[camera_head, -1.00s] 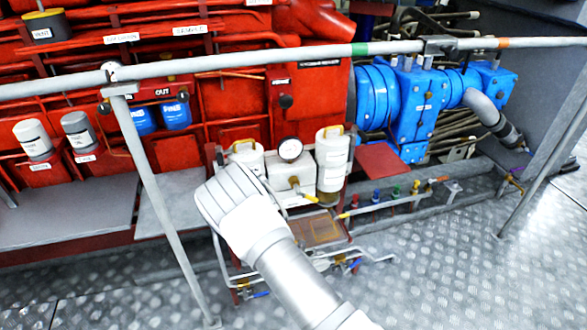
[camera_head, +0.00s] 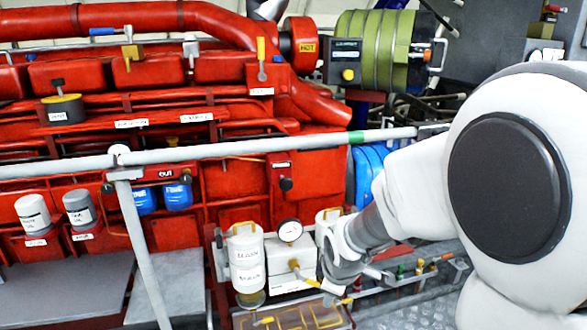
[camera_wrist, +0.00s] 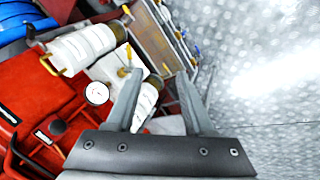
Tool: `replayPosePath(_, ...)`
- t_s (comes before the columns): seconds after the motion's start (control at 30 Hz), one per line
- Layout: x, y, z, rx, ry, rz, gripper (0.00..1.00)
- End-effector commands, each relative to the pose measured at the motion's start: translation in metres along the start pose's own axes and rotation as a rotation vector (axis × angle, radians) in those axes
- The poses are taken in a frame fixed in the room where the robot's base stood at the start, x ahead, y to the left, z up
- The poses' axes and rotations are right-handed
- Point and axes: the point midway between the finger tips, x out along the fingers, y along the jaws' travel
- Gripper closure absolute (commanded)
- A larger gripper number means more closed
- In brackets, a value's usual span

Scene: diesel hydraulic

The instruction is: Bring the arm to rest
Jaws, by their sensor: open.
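My arm (camera_head: 510,190) fills the right of the head view, its large white joint with a dark cap close to the camera. Its lower end reaches left and down in front of the filter unit by the rail; the fingers are hard to make out there. In the wrist view my gripper (camera_wrist: 158,76) is open, its two grey fingers apart. White canisters (camera_wrist: 82,48) and a round gauge (camera_wrist: 97,93) show beyond the fingers. Nothing appears held.
A red engine (camera_head: 120,75) fills the left and back. A grey handrail (camera_head: 240,147) with a post (camera_head: 143,250) crosses in front. A white canister (camera_head: 246,262) and a gauge (camera_head: 290,230) stand beside the arm's end. Tread-plate floor (camera_wrist: 265,70) at the wrist view's right is clear.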

Motion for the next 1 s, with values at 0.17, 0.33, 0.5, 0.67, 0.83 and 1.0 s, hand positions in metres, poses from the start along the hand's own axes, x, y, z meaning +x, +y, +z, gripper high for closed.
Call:
replayPosePath(0.17, -0.063, -0.001, 0.021, 0.263, 0.018, 0.006, 0.47)
replayPosePath(0.33, -0.115, -0.013, 0.043, 0.501, 0.028, 0.007, 0.47)
replayPosePath(0.5, -0.16, -0.034, 0.065, 0.73, 0.035, 0.012, 0.47)
replayPosePath(0.67, -0.192, -0.057, 0.084, 0.916, 0.038, 0.02, 0.47)
replayPosePath(0.83, -0.216, -0.081, 0.099, 1.083, 0.04, 0.031, 0.47)
replayPosePath(1.0, -0.251, -0.077, 0.098, 1.141, 0.035, 0.031, 0.47)
